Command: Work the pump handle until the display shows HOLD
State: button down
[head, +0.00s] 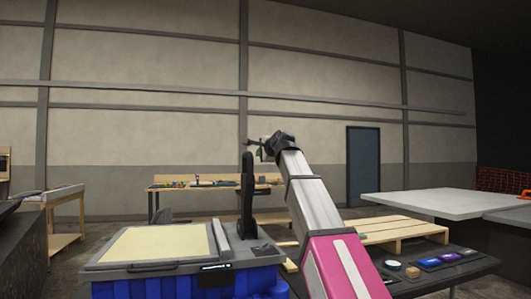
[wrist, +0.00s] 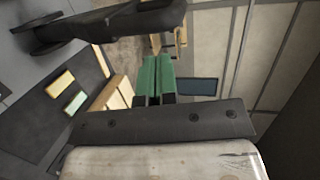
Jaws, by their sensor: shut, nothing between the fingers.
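The black pump handle (head: 247,196) stands nearly upright at the right side of a console (head: 155,269) with a blue lower part. A small dark display (head: 215,267) is on the console's front edge; its text is too small to read. My gripper (head: 252,142) is above the handle's top in the head view. In the wrist view the handle (wrist: 115,25) lies across the upper left, its rounded end just above the green fingers (wrist: 157,62). The fingers are shut and empty. Whether they touch the handle cannot be told.
A dark table (head: 440,277) with several coloured pieces stands at the right, in front of a wooden pallet (head: 400,229). A workbench (head: 200,187) stands at the back wall. A pale table (head: 440,202) is at the far right.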

aim_at(252, 157)
jog(key=x, duration=0.7)
